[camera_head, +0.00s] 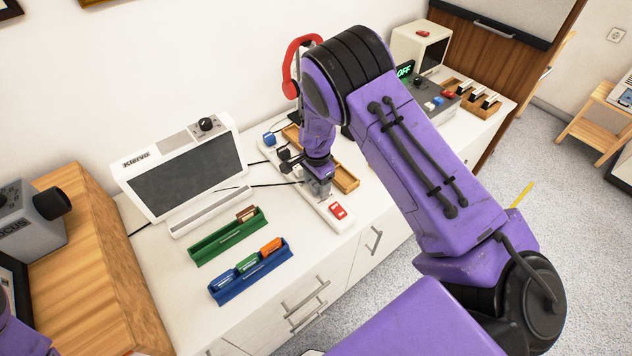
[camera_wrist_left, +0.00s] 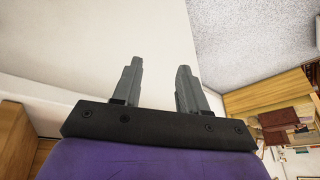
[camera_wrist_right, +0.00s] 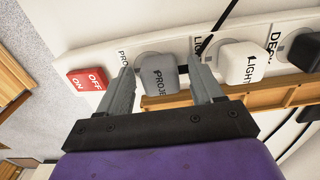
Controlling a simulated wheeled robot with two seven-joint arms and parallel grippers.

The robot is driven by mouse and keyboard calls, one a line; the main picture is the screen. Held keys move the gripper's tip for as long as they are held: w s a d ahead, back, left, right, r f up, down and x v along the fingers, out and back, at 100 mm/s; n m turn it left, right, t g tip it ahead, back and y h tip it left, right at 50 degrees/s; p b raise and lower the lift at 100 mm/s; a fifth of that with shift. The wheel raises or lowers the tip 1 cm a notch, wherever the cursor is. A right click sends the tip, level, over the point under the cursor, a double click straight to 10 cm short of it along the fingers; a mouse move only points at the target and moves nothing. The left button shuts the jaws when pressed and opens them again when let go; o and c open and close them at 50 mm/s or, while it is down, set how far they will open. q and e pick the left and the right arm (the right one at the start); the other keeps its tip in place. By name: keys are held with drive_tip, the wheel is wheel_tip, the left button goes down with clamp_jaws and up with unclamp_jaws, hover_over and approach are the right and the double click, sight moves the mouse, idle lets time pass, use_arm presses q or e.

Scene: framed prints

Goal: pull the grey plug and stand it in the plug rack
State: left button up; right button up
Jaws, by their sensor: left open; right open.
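The grey plug (camera_wrist_right: 158,78) sits in the white power strip (camera_head: 341,224), its label partly readable as "PROJE". My right gripper (camera_wrist_right: 162,68) is open, with one finger on each side of this plug. In the head view the right gripper (camera_head: 319,185) points down over the strip near its red switch (camera_head: 338,211). A long wooden holder (camera_head: 346,180) lies along the strip; I cannot tell whether it is the plug rack. My left gripper (camera_wrist_left: 158,64) is open and empty in its wrist view, away from the strip.
A white plug (camera_wrist_right: 243,62) and a black plug (camera_wrist_right: 306,52) sit farther along the strip. A green tray (camera_head: 225,240) and a blue tray (camera_head: 250,280) stand left of it. A wooden block with several dark slots (camera_head: 483,107) is at the right.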

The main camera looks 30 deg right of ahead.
clamp_jaws()
drive_tip(key=shift+r+p, duration=3.05)
drive_tip(key=shift+p, duration=0.3)
